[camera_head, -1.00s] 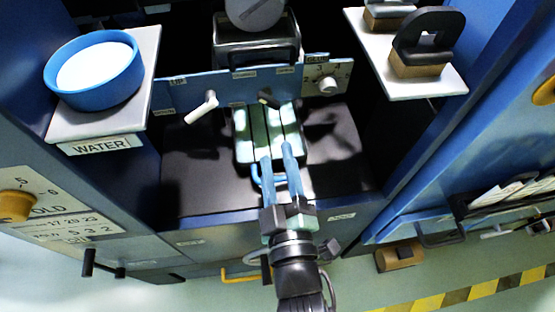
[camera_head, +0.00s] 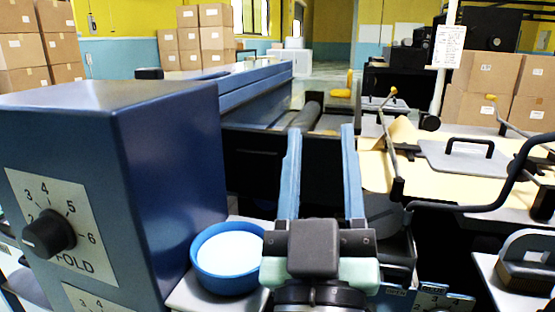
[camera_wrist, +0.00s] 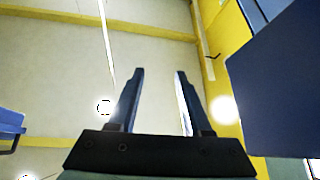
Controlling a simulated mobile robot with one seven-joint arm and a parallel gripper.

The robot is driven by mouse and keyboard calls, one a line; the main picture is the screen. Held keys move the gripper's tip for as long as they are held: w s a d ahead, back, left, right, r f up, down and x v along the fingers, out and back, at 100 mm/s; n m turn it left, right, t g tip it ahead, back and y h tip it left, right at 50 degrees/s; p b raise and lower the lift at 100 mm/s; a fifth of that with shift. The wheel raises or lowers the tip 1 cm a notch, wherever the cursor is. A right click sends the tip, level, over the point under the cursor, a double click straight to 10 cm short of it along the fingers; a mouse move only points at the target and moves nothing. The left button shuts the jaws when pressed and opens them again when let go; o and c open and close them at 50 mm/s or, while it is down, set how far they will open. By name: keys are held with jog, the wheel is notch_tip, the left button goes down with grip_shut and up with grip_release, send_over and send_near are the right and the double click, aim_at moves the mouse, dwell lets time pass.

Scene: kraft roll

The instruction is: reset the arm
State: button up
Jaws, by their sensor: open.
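My gripper (camera_head: 320,170) points up and away from me in the head view, with its two blue fingers apart and nothing between them. The wrist view shows the same open, empty fingers (camera_wrist: 158,100) against a pale ceiling with yellow beams. In the head view, the gripper's base is just right of a blue round dish with white contents, and the fingers rise in front of the machine behind.
The blue dish (camera_head: 228,258) sits on a pale shelf beside a large blue cabinet (camera_head: 165,170) with a FOLD dial (camera_head: 48,235). On the right are a tan sheet (camera_head: 430,180), a plate with a black handle (camera_head: 470,155) and a black-handled block (camera_head: 527,262). Cardboard boxes (camera_head: 205,38) stand far back.

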jog(key=s+a+r+m+t+y, duration=0.1)
jog(key=s+a+r+t+y, duration=0.15)
jog(key=r, duration=0.45)
jog(key=s+a+r+t+y, duration=0.1)
jog(key=s+a+r, duration=0.1)
jog(key=s+r, duration=0.35)
notch_tip(320, 180, up, 22)
jog(key=w+p, duration=0.2)
jog(key=p, duration=1.9)
jog(key=shift+d+h, duration=0.15)
jog(key=shift+h, duration=0.3)
jog(key=shift+f+g, duration=0.1)
jog(key=shift+g, duration=0.15)
